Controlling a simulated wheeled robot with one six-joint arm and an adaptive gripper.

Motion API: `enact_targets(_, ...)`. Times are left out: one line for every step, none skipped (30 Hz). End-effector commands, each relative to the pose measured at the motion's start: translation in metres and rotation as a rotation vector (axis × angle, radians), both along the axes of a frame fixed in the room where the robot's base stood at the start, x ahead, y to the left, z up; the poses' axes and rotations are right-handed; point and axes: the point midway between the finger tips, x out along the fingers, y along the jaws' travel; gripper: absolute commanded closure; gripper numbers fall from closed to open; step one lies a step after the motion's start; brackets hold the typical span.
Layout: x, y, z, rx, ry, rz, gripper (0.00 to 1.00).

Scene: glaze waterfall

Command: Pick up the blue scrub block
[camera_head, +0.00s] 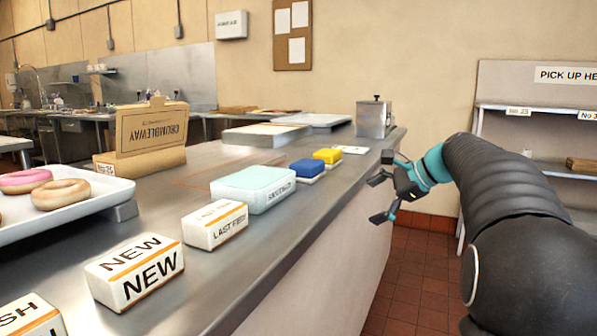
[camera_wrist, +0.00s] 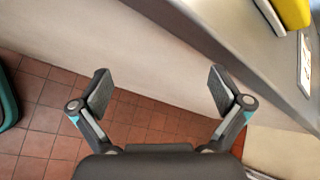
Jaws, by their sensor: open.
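The blue scrub block (camera_head: 308,169) has a blue top and a pale base. It sits on the metal counter (camera_head: 345,185) near its front edge, between a pale aqua block and a yellow-topped block. My gripper (camera_head: 377,198) is open and empty. It hangs off the counter's front edge, to the right of the blue block and apart from it. In the wrist view my gripper (camera_wrist: 160,92) has its two fingers spread over the red tile floor. The blue block does not show in the wrist view.
The yellow-topped block (camera_head: 327,156) stands just behind the blue one and shows in the wrist view (camera_wrist: 291,12). The aqua block (camera_head: 253,188) is in front. Lettered boxes (camera_head: 135,272), a donut tray (camera_head: 75,217) and a metal canister (camera_head: 374,119) share the counter. Shelves (camera_head: 540,146) stand at right.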

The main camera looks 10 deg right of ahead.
Motion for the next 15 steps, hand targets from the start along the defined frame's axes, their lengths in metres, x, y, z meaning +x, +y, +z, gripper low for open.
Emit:
enact_targets(0.009, 0.000, 0.020, 0.086, 0.005, -0.032, 0.00)
enact_targets(0.012, 0.002, 0.032, 0.142, 0.015, -0.049, 0.00)
enact_targets(0.015, 0.006, 0.049, 0.216, 0.029, -0.068, 0.00)
enact_targets(0.016, 0.009, 0.061, 0.266, 0.040, -0.079, 0.00)
enact_targets(0.015, 0.013, 0.072, 0.316, 0.054, -0.088, 0.00)
enact_targets(0.015, 0.018, 0.086, 0.378, 0.077, -0.098, 0.00)
enact_targets(0.013, 0.022, 0.095, 0.420, 0.095, -0.105, 0.00)
enact_targets(0.012, 0.025, 0.102, 0.459, 0.116, -0.111, 0.00)
enact_targets(0.010, 0.029, 0.110, 0.504, 0.144, -0.120, 0.00)
enact_targets(0.008, 0.031, 0.114, 0.535, 0.167, -0.127, 0.00)
enact_targets(0.006, 0.033, 0.117, 0.560, 0.189, -0.133, 0.00)
enact_targets(0.005, 0.035, 0.119, 0.589, 0.217, -0.143, 0.00)
enact_targets(0.004, 0.036, 0.121, 0.607, 0.235, -0.150, 0.00)
enact_targets(0.003, 0.037, 0.122, 0.623, 0.252, -0.156, 0.00)
enact_targets(0.002, 0.038, 0.122, 0.638, 0.272, -0.164, 0.00)
